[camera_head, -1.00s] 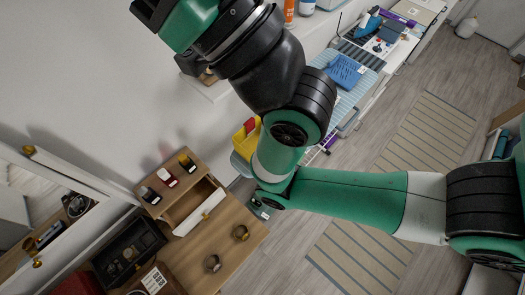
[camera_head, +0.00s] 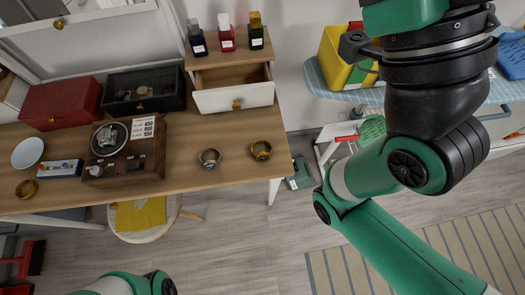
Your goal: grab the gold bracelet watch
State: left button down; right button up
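A gold bracelet watch (camera_head: 261,151) rests on the wooden table near its right end. A silver-toned watch (camera_head: 210,158) with a dark band lies just left of it, apart from it. A gold ring-shaped piece (camera_head: 26,188) lies at the table's far left; its exact kind is too small to tell. My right arm comes in from the right, and dark parts of its gripper (camera_head: 359,48) show above and right of the table, away from the watches; its opening is unclear. Only a bit of my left arm shows at the bottom edge; its gripper is out of view.
A small drawer unit (camera_head: 232,98) with several bottles on top stands behind the watches, its drawer open. A brown radio-like box (camera_head: 126,150), black case (camera_head: 145,90) and red box (camera_head: 62,103) stand left. The table front around the watches is clear.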

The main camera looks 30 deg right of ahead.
dwell(0.3)
pick_arm(q)
grip_release()
dwell(0.4)
